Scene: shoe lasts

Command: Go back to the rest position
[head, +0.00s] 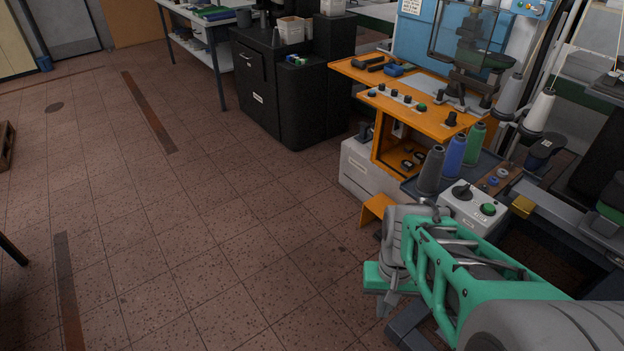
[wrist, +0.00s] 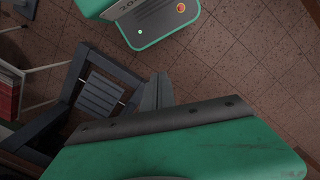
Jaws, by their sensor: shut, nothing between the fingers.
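My arm reaches in from the lower right of the head view, with a green cage around a grey link. My gripper (head: 384,308) hangs at its end, beside a green block, low over the tiled floor. In the wrist view the dark fingers of my gripper (wrist: 157,90) are together, with nothing between them. Floor tiles show beyond them. My gripper is in front of and below the orange machine bench (head: 425,117) in the head view, apart from it.
Thread cones, including a blue one (head: 454,156), and a control box (head: 475,210) with a green button stand close behind my arm. A black cabinet (head: 262,85) stands farther back. The tiled floor (head: 180,230) to the left is mostly clear. A dark frame (wrist: 68,100) shows in the wrist view.

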